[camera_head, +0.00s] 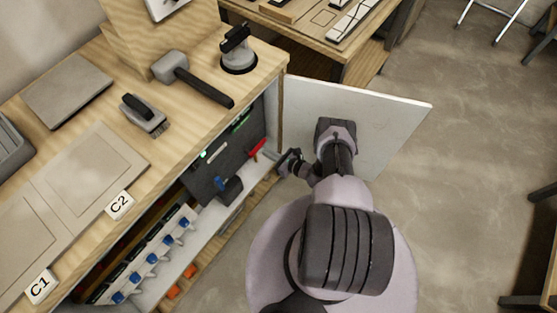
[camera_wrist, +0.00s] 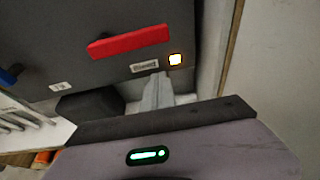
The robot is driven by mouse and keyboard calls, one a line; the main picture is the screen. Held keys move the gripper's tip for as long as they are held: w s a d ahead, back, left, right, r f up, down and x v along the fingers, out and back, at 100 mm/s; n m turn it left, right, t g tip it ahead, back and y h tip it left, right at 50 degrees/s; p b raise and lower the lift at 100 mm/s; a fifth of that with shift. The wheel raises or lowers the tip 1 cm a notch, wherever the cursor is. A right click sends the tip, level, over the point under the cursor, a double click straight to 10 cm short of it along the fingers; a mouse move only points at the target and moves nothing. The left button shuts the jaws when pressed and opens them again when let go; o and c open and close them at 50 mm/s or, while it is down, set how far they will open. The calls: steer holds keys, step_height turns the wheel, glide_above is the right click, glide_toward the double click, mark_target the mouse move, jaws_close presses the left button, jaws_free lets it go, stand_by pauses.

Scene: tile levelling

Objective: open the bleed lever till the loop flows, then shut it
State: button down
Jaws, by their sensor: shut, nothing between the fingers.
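A red lever (camera_head: 257,150) is on the dark panel inside the open cabinet. In the wrist view the red lever (camera_wrist: 129,41) lies nearly level, its right end slightly higher. A small lamp (camera_wrist: 175,59) glows amber to the lever's lower right. A blue lever (camera_head: 221,184) sits lower left on the panel; part of it shows at the wrist view's left edge (camera_wrist: 10,76). My gripper (camera_wrist: 157,80) is shut and empty, below the red lever and apart from it.
The white cabinet door (camera_head: 385,112) stands open beside my arm. A row of blue-capped valves (camera_head: 152,258) is lower left in the cabinet. A mallet (camera_head: 195,78), a brush (camera_head: 144,114) and a suction cup (camera_head: 238,60) lie on the bench above. The floor at right is mostly clear.

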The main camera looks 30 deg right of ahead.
steer(key=shift+w+r+p, duration=0.15)
steer(key=shift+r+p, duration=0.4)
steer(key=shift+r, duration=1.4)
